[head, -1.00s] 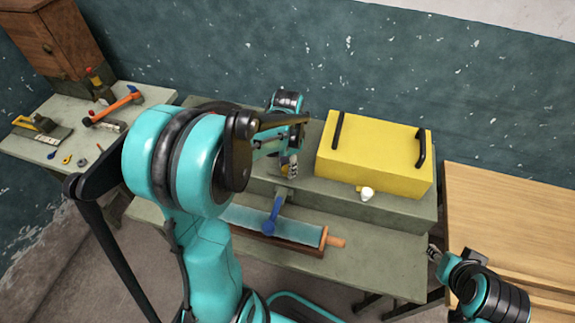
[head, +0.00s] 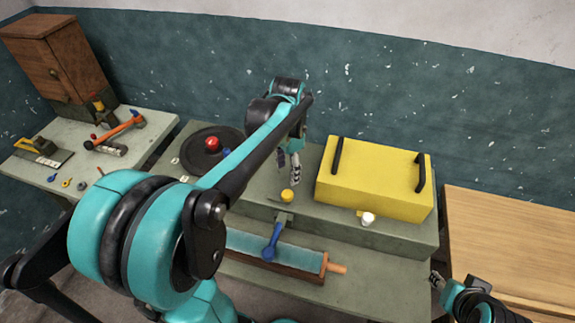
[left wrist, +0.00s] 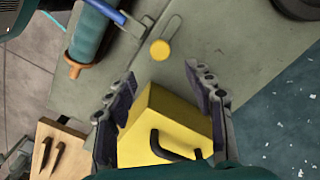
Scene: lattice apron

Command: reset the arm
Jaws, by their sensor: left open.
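My left gripper (head: 290,160) hangs above the raised green-grey ledge, left of the yellow box (head: 375,178) and above a small yellow round piece (head: 288,195). In the left wrist view its two fingers (left wrist: 165,95) are spread with nothing between them, and the yellow box (left wrist: 165,125) lies below and beyond them. My right gripper (head: 437,280) is at the lower right, beside the bench edge; its jaws are too small to judge.
A blue-handled tool (head: 272,242) and a teal roller-like piece with an orange handle (head: 310,262) lie on the bench. A dark round plate with a red knob (head: 212,144) is behind my left arm. A side table (head: 70,165) with tools stands left, a wooden table (head: 510,235) right.

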